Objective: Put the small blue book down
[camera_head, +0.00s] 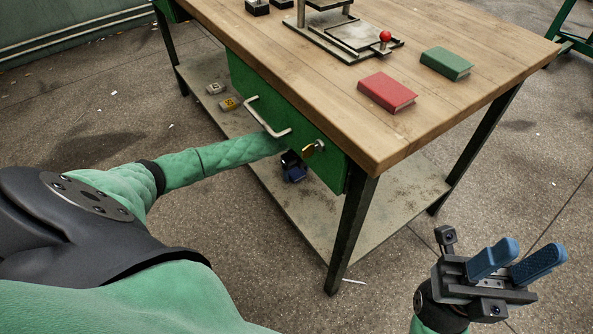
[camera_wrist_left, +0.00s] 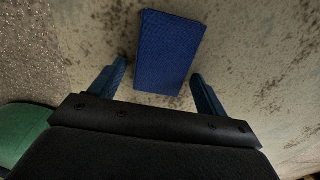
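The small blue book (camera_wrist_left: 167,50) lies flat on the worn shelf in the left wrist view. My left gripper (camera_wrist_left: 157,82) is open there, with one blue finger on each side of the book's near end. Gaps show between the fingers and the book. In the head view my left gripper (camera_head: 293,170) is under the table, below the drawer and partly hidden by it. I cannot make out the book for certain in that view. My right gripper (camera_head: 515,262) is open and empty, off to the right of the table.
A red book (camera_head: 387,92) and a green book (camera_head: 446,63) lie on the wooden tabletop (camera_head: 440,110). A press with a red knob (camera_head: 385,37) stands behind them. The green drawer (camera_head: 262,95) and table leg (camera_head: 352,235) are close to my left arm. The lower shelf (camera_head: 370,215) has free room.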

